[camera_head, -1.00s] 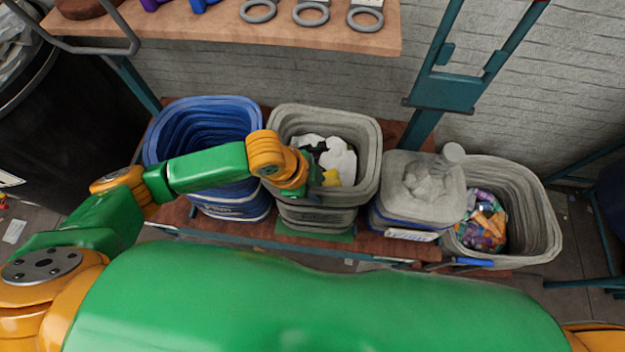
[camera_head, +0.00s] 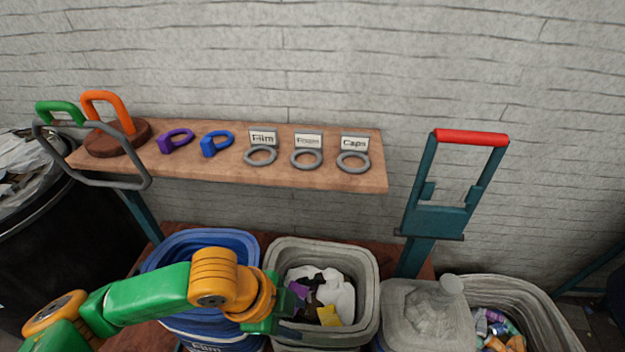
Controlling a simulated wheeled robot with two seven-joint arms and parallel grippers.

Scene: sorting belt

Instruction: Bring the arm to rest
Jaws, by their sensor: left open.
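My left arm (camera_head: 150,295), green and orange, reaches in from the lower left over the blue bin. Its left gripper (camera_head: 293,312) hangs at the left side of the grey bin (camera_head: 370,290), over its opening. The gripper is small and dark here and partly hidden by the orange wrist; it is open, and nothing shows held in it. The grey bin holds white, black, purple and yellow scraps. My right gripper is not in view.
A wooden shelf (camera_head: 220,170) above carries purple and blue handles, an orange handle on a round base, and grey rings with labels. A blue bin (camera_head: 185,245), a lidded grey bin (camera_head: 395,315), another grey bin (camera_head: 535,320) and a red-topped teal frame (camera_head: 430,220) stand around.

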